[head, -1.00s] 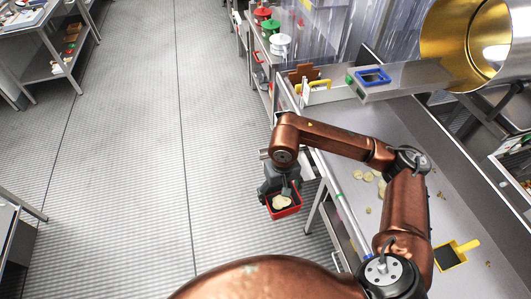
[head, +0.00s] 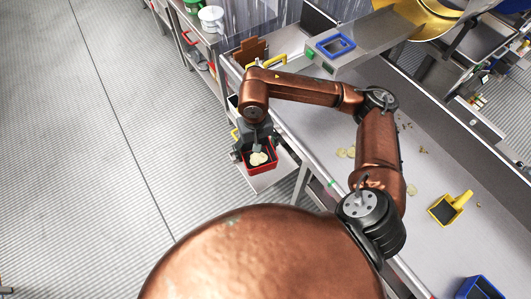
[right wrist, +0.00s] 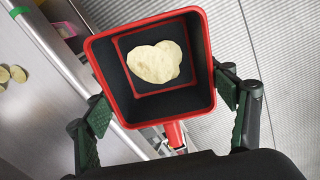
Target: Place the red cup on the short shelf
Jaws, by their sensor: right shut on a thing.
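The red cup (head: 264,170) is a square, dark-lined scoop with pale chips in it. My right gripper (head: 255,142) is shut on it and holds it off the left edge of the worktable, opening up. In the right wrist view the cup (right wrist: 98,68) lies between the fingers of the right gripper (right wrist: 170,118), with its red handle toward the wrist. A small grey shelf (head: 272,178) juts from the table's side, beneath the cup in the head view; whether they touch I cannot tell. My left gripper is not in view.
The worktable (head: 320,140) carries scattered chips, a yellow scoop (head: 450,207) and a blue container (head: 480,288). A blue-framed tray (head: 335,45) stands at the back. White and green drums (head: 211,18) stand on a rack at the upper left. The floor at left is clear.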

